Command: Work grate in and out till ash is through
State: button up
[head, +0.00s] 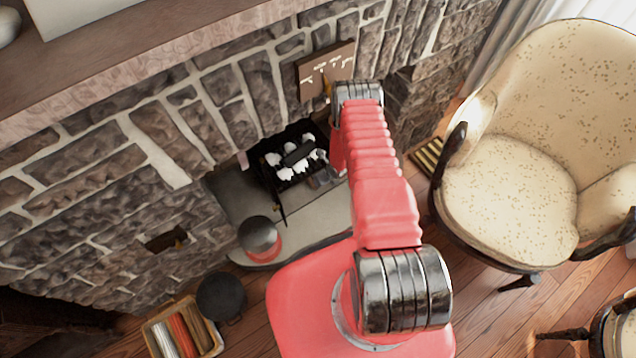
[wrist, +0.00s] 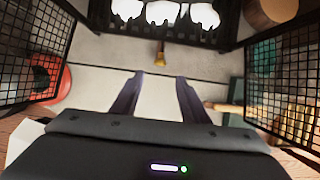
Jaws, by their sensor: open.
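The fire grate (head: 290,158) is a black basket holding white lumps and a dark piece, set in the stone fireplace. In the wrist view its dark front bars (wrist: 165,36) run across the top, below the white lumps. A small brass knob (wrist: 160,58) sticks out under the bars. My gripper (wrist: 160,77) is open and empty, with its two dark fingers pointing toward the grate. The knob is centred in the picture just beyond the fingertips, apart from them. I cannot see any ash clearly. In the head view my arm hides much of the gripper's area.
Black mesh panels (wrist: 287,75) (wrist: 32,50) stand on both sides of the wrist view. The pale hearth (head: 320,226) holds a dark round pot (head: 258,236). A cream armchair (head: 510,190) stands right; a basket (head: 182,328) and dark bucket (head: 221,297) sit lower left.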

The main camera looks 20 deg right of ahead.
jog(key=x, duration=1)
jog(key=shift+f, duration=0.4)
grip_shut()
dwell(0.6)
